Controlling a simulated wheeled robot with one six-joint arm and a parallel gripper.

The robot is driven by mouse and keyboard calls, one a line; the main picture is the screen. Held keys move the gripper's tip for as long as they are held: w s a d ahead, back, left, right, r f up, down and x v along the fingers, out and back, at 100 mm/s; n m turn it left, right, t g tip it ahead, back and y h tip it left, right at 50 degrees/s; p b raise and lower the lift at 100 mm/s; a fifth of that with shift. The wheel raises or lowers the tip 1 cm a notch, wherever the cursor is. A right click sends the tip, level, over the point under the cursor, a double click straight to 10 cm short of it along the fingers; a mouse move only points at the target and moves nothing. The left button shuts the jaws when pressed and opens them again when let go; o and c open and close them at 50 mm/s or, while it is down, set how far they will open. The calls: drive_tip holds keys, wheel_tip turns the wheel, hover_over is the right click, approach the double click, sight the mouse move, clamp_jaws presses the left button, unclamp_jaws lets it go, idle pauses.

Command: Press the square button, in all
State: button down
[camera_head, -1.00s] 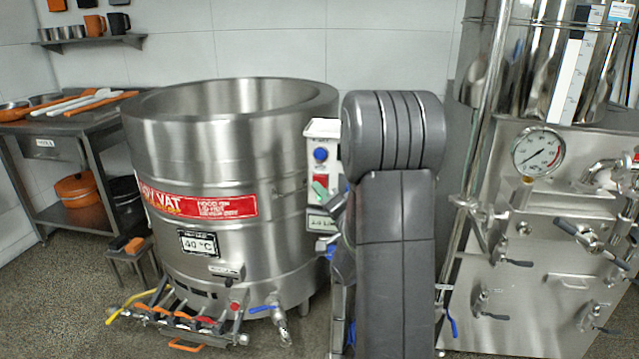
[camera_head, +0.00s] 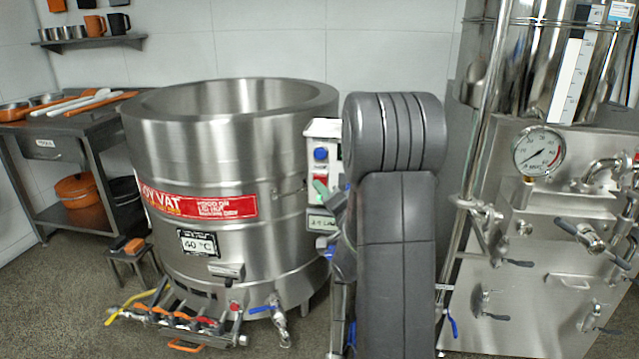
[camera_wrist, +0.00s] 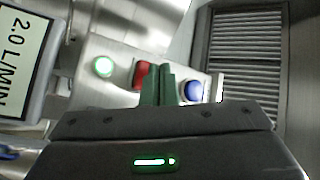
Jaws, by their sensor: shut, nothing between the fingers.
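The square red button (camera_head: 320,178) sits on a pale control box (camera_head: 324,130) beside the vat, below a round blue button (camera_head: 321,154). In the wrist view the red button (camera_wrist: 142,75) lies between a lit green round button (camera_wrist: 104,66) and the blue button (camera_wrist: 194,91). My gripper (camera_wrist: 159,80) is shut and empty, its green fingers partly covering the red button's edge.
The large steel vat (camera_head: 215,150) stands left of the control box. A display (camera_wrist: 20,62) reading 2.0 L/MIN is close at left in the wrist view. A steel machine with a gauge (camera_head: 538,152) and several valves stands at right.

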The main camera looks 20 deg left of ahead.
drive_tip(key=shift+w+a, duration=0.1)
drive_tip(key=shift+w, duration=0.35)
idle(0.4)
drive_tip(key=shift+s, duration=0.1)
drive_tip(key=shift+s+d+b, duration=0.25)
drive_tip(key=shift+s+b, duration=0.2)
drive_tip(key=shift+s, duration=0.3)
drive_tip(key=shift+s, duration=0.1)
drive_tip(key=s, duration=0.2)
drive_tip(key=s+d+b, duration=0.1)
drive_tip(key=s, duration=0.1)
drive_tip(key=shift+s+b, duration=0.3)
drive_tip(key=shift+s, duration=0.05)
idle(0.5)
drive_tip(key=p, duration=0.1)
drive_tip(key=w+p, duration=0.1)
drive_tip(key=p, duration=0.1)
drive_tip(key=shift+w+a+r, duration=0.15)
drive_tip(key=shift+w+r, duration=0.1)
drive_tip(key=shift+w, duration=0.05)
